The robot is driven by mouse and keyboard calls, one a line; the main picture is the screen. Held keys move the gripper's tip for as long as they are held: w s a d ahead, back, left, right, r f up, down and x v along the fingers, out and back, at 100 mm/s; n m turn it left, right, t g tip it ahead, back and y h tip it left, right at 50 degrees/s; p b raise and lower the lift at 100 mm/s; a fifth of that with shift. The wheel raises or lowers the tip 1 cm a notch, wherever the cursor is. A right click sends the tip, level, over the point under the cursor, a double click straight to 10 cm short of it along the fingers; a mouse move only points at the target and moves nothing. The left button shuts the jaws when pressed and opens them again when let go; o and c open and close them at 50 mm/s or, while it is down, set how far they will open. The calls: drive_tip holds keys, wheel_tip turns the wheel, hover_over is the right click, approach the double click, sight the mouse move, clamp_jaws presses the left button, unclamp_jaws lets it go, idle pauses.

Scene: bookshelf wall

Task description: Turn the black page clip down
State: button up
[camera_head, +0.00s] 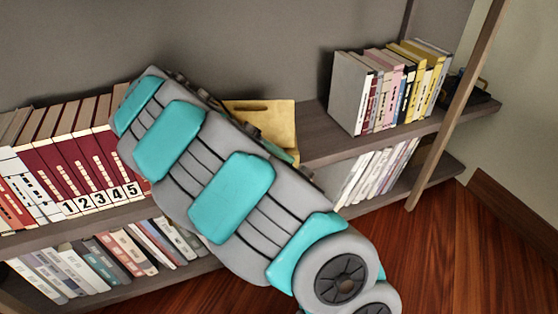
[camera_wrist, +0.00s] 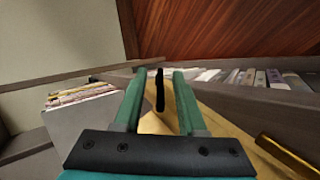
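The black page clip (camera_wrist: 160,90) is a thin dark upright bar in the wrist view. It stands between the two green fingers of my gripper (camera_wrist: 160,74), with a gap on each side. My gripper is open, and I see no contact with the clip. A tan wooden stand (camera_wrist: 225,128) lies below and behind the fingers. In the head view the stand (camera_head: 275,121) sits on the shelf, partly covered by my arm. The clip and my fingertips are hidden there behind my arm.
Numbered red books (camera_head: 90,165) fill the shelf on the left. A row of books (camera_head: 390,90) stands on the right, with bare shelf (camera_head: 325,137) between it and the stand. More books (camera_head: 378,172) stand on the lower shelf. A gold bar (camera_wrist: 288,155) shows at the wrist view's lower right.

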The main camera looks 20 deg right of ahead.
drive_tip(key=shift+p+v, duration=0.3)
drive_tip(key=shift+v, duration=3.6)
